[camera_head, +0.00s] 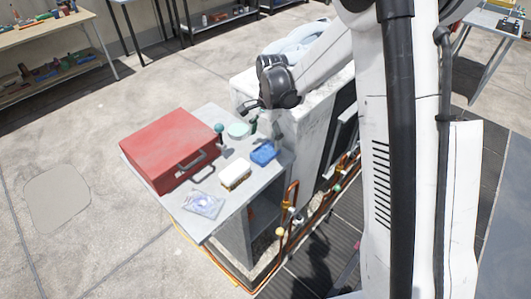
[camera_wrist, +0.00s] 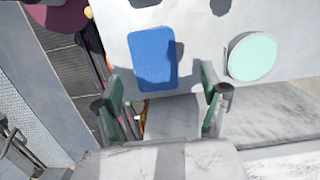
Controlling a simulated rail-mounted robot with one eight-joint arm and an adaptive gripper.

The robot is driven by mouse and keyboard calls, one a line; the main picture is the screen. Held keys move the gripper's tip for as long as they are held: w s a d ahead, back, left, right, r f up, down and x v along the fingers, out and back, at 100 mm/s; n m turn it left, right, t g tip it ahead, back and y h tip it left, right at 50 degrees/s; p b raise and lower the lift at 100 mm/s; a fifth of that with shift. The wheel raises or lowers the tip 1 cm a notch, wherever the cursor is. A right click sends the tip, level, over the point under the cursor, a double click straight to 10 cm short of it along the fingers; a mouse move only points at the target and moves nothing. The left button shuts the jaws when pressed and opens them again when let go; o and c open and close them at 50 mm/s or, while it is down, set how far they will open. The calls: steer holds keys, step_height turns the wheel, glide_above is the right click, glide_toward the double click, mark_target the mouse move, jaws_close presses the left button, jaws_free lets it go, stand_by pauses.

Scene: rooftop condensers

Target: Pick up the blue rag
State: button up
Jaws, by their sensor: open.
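The blue rag (camera_head: 263,153) lies folded on the grey table near its right edge. In the wrist view the rag (camera_wrist: 153,58) is a blue rounded rectangle with a shadow across its right side. My gripper (camera_wrist: 161,98) is open and empty, its two green-sided fingers spread apart. The rag appears between and beyond the fingertips, apart from them. In the head view my gripper (camera_head: 253,115) is above the back edge of the table, partly hidden by my dark wrist.
A red toolbox (camera_head: 170,148) fills the table's left side. A mint-green round item (camera_head: 238,130), a white-topped block (camera_head: 236,174) and a clear bag (camera_head: 203,203) share the tabletop. A white condenser unit (camera_head: 316,123) stands right behind the table. Copper pipes (camera_head: 288,213) run beside it.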

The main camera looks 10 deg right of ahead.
mark_target(266, 151)
steer(key=shift+s+f+p, duration=0.25)
steer(key=shift+f, duration=1.1)
steer(key=shift+s+f+p, duration=0.2)
steer(key=shift+f, duration=1.1)
steer(key=c, duration=1.1)
steer(key=shift+r, duration=0.1)
steer(key=shift+r, duration=0.8)
step_height(266, 151, up, 3)
steer(key=shift+s+a+f+b, duration=0.15)
steer(key=shift+b, duration=0.25)
steer(key=s+a+r, duration=0.2)
steer(key=a, duration=0.1)
steer(key=s+a+r, duration=0.2)
steer(key=a, duration=0.1)
steer(key=s+a+r+b, duration=0.1)
steer(key=s+a+r, duration=0.1)
steer(key=a, duration=0.1)
steer(key=shift+s+r, duration=0.3)
steer(key=shift+s, duration=0.1)
